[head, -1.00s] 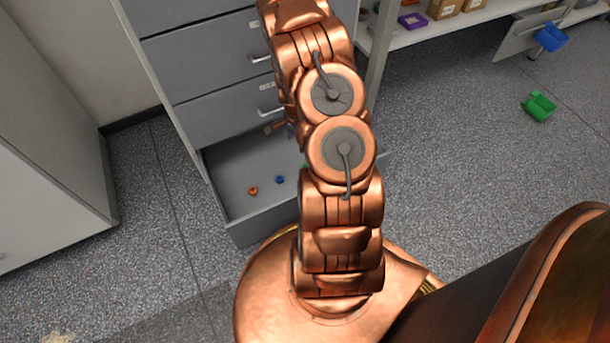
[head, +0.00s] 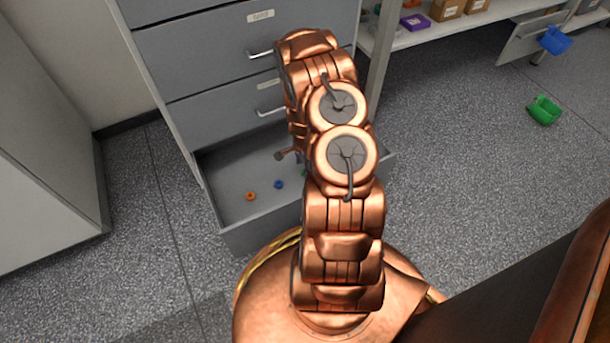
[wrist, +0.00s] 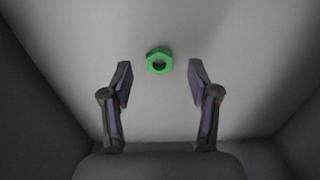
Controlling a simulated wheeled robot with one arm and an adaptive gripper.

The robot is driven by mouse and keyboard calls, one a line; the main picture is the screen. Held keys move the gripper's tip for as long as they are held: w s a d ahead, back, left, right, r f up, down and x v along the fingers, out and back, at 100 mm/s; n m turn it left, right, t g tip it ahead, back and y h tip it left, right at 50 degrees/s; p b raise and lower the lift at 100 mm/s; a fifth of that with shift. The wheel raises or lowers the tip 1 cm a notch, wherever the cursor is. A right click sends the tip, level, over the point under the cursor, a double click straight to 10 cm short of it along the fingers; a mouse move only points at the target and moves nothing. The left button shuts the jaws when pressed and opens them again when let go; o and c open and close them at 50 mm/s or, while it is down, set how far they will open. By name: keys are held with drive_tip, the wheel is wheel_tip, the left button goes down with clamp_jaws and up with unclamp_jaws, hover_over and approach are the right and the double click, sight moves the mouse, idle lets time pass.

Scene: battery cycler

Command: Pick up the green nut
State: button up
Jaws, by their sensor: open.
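The green nut (wrist: 160,61) lies flat on the drawer floor (wrist: 90,45) in the wrist view, with its hole facing up. My gripper (wrist: 160,80) is open, its two fingers apart on either side below the nut in the picture. The nut sits near the line between the fingertips, slightly beyond them, and I cannot tell the height gap. Nothing is between the fingers.
The open drawer (head: 235,238) also holds an orange nut (head: 250,196) and a blue nut (head: 279,184). Its walls surround the gripper. The grey cabinet (head: 205,50) rises behind.

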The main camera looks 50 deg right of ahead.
wheel_tip(320, 180, down, 2)
drive_tip(key=shift+f, duration=0.2)
clamp_jaws()
idle(0.4)
